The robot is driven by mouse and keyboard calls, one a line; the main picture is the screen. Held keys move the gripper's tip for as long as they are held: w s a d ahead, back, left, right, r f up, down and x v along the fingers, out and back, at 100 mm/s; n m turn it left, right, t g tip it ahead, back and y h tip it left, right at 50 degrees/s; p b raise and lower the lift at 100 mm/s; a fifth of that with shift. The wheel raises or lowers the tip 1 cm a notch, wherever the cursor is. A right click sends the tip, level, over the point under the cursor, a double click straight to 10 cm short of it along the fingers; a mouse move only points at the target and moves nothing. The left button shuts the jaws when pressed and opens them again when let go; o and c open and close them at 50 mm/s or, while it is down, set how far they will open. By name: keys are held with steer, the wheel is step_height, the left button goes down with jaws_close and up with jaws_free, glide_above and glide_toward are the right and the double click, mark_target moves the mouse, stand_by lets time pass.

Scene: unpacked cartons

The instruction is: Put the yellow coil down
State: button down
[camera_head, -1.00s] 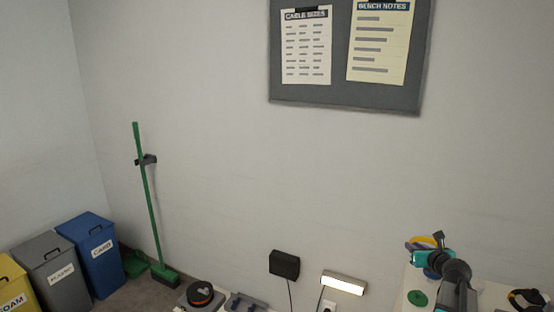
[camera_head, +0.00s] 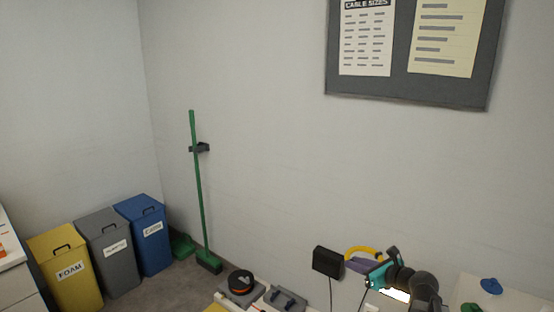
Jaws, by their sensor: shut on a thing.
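The yellow coil (camera_head: 365,252) shows as a yellow arc at the tip of my gripper (camera_head: 366,268), in front of the wall at the lower right. My gripper is shut on it and holds it up, clear of the white surface to the right. A purple-grey part shows just under the yellow arc; I cannot tell if it belongs to the coil. My teal and dark wrist hides part of the coil's right side.
A white surface (camera_head: 515,300) at the lower right bears a blue item (camera_head: 491,286) and a green disc (camera_head: 471,307). A black and orange reel (camera_head: 241,281) sits at the bottom centre. Yellow, grey and blue bins (camera_head: 141,238) and a green broom (camera_head: 198,190) stand left.

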steer(key=s+a+n+g+y, duration=0.3)
steer(key=s+a+n+y, duration=0.1)
steer(key=s+a, duration=0.3)
steer(key=shift+a+r+n+g, duration=0.3)
steer(key=shift+a+n+g, duration=0.15)
steer(key=shift+a, duration=0.75)
steer(key=shift+s, duration=0.1)
